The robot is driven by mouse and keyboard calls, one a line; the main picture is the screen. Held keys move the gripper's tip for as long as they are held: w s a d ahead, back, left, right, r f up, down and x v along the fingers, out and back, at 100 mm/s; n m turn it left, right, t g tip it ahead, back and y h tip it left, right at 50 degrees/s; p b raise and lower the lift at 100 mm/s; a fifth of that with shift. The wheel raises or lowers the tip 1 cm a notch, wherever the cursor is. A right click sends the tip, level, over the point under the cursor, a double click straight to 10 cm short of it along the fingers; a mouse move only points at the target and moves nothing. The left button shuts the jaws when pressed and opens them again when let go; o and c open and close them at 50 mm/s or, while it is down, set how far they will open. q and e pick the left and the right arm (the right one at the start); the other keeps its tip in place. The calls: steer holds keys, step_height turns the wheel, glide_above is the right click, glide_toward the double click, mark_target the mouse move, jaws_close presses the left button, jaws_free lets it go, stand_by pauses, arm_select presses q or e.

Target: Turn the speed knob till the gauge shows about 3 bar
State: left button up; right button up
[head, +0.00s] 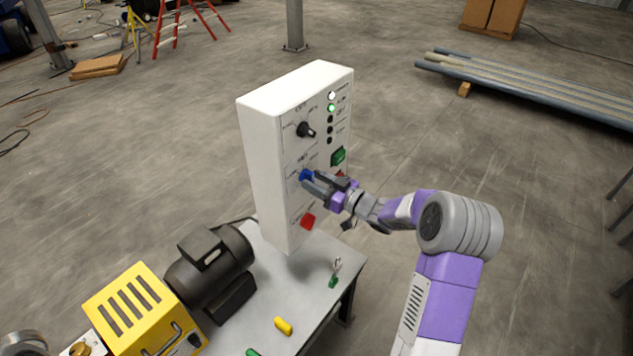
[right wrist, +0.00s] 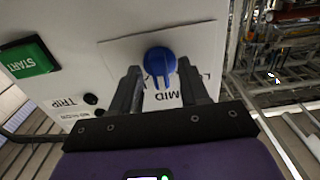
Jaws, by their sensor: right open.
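The blue knob (head: 306,175) is on the front of the white control box (head: 263,160). In the right wrist view the blue knob (right wrist: 160,62) lies between and just beyond the tips of my right gripper (right wrist: 158,80), above a "MID" label. My right gripper (head: 312,183) is open, with its fingers pointing at the knob; I cannot tell whether they touch it. A black knob (head: 305,130) sits higher on the same panel. No gauge can be made out in these views. My left gripper is not in view.
A green START button (right wrist: 29,58), also in the head view (head: 338,156), and a red button (head: 308,222) are on the panel. A black motor (head: 209,263) and a yellow unit (head: 131,305) stand on the bench. A yellow piece (head: 283,326) lies near its front.

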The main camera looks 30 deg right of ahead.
steer(key=v, duration=0.7)
steer(key=shift+s+b, duration=0.15)
steer(key=shift+b, duration=0.15)
steer(key=shift+d, duration=0.1)
steer(key=s+a+f+m+g+h+b, duration=0.1)
steer(key=a+f+m+g, duration=0.1)
steer(key=a+f, duration=0.5)
steer(key=a+f+m+g+h+b, duration=0.1)
steer(key=a+f+m+g, duration=0.15)
steer(key=f, duration=0.95)
steer(key=s+a+f+m+g+h+b, duration=0.1)
steer(key=a+f+m+g+b, duration=0.1)
steer(key=a+f, duration=0.55)
steer(key=s+a+f+g, duration=0.5)
steer(key=s+f, duration=0.2)
steer(key=s, duration=0.3)
steer(key=s+a+f+g+b, duration=0.1)
steer(key=s+a+f+g, duration=0.3)
steer(key=s, duration=0.7)
step_height(320, 180, down, 4)
steer(key=shift+a+f+g+b, duration=0.1)
steer(key=shift+a+g+b, duration=0.25)
steer(key=shift+a, duration=0.75)
steer(key=shift+m, duration=0.25)
